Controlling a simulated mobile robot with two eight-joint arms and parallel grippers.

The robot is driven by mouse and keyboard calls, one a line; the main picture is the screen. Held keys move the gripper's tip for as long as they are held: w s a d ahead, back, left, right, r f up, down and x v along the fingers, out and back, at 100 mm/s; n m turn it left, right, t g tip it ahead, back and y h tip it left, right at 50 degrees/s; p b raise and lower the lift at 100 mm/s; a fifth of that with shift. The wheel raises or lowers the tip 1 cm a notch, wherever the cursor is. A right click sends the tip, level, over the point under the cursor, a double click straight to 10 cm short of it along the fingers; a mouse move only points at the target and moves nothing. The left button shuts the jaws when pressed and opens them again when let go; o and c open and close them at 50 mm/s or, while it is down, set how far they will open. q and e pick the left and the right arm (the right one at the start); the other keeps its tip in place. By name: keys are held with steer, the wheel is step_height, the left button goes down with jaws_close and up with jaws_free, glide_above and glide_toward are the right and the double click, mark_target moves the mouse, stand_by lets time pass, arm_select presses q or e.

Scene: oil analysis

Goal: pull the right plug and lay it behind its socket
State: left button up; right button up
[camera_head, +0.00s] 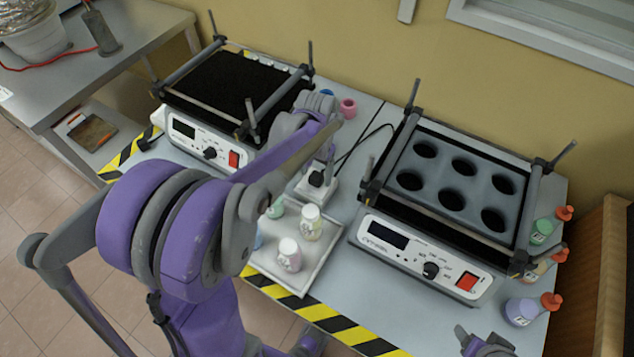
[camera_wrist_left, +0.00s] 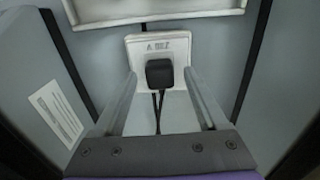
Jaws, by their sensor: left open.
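The right plug (camera_head: 316,179) is black and sits in its white socket (camera_head: 318,192) between the two shaker machines. In the left wrist view the plug (camera_wrist_left: 159,73) is in the face of the socket (camera_wrist_left: 140,50), with its dark cord running down between my fingers. My left gripper (camera_head: 322,166) is over the socket. In the wrist view its fingers (camera_wrist_left: 160,88) are open, one on each side of the plug and cord, not closed on it. My right gripper (camera_head: 485,345) is only partly in view at the bottom edge; its jaw state is unclear.
A shaker with a black top (camera_head: 232,85) stands left, and one with a holed grey rack (camera_head: 455,180) right. A tray (camera_head: 318,262) with several bottles lies in front of the socket. Another black plug (camera_head: 148,143) is at the left.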

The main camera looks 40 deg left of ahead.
mark_target(316, 175)
arm_select(q)
steer(key=shift+f, duration=0.65)
stand_by(0.6)
jaws_close()
steer(key=shift+r, duration=0.1)
stand_by(0.4)
steer(key=shift+r+p, duration=2)
steer(key=shift+r, duration=0.95)
